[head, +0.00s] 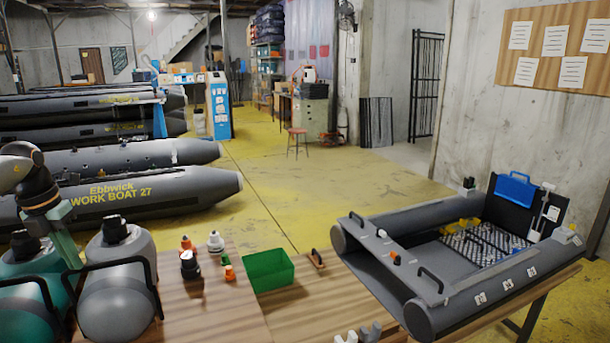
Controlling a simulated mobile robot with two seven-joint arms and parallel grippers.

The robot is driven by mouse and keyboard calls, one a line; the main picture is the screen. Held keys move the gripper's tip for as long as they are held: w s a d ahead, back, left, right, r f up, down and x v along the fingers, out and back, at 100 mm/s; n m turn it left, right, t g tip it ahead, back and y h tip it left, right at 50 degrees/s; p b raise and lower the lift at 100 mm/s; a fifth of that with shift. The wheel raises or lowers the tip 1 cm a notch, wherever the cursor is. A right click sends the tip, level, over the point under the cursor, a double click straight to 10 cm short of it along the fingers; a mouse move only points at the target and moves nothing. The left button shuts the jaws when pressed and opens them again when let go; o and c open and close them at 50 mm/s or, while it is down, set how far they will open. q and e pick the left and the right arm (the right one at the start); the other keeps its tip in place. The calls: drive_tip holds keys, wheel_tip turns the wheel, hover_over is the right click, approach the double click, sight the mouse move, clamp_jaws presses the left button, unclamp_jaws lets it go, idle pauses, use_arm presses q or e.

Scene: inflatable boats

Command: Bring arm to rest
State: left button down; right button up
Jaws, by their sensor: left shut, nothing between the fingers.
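My left arm comes in at the left edge of the head view, with a dark, rounded joint. My left gripper (68,248) points down and is shut and empty. It shows over the gap between a teal cylinder (28,285) and a grey cylinder (117,285), both with black caps and black handles. I cannot tell whether it touches either one.
A wooden table (225,318) holds small bottles (189,262), a green bin (268,270) and a wooden-backed brush (317,259). A grey inflatable boat model (400,262) lies to the right. Large boats (130,195) lie behind. The yellow floor (300,200) is largely clear.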

use_arm(q)
drive_tip(key=s+a+f+n+t+h, duration=0.2)
drive_tip(key=s+a+f+n+t, duration=0.3)
drive_tip(key=s+a+f, duration=0.7)
drive_tip(key=s+d+f+n+t+y, duration=0.1)
drive_tip(key=s+d+f+n+t, duration=0.1)
drive_tip(key=s+f+n, duration=0.5)
drive_tip(key=s+d+f+n+t, duration=0.1)
drive_tip(key=s+d+f+n, duration=0.25)
drive_tip(key=f, duration=0.75)
drive_tip(key=s+d+f+n+y, duration=0.1)
drive_tip(key=s+d+f+n, duration=0.3)
drive_tip(key=d, duration=0.3)
drive_tip(key=s+d+f+n, duration=0.1)
drive_tip(key=d+f+n, duration=0.45)
drive_tip(key=d, duration=0.25)
drive_tip(key=w+d+r+n+h, duration=0.1)
drive_tip(key=d+n, duration=0.6)
drive_tip(key=d, duration=1.9)
drive_tip(key=shift+w+n+h, duration=0.3)
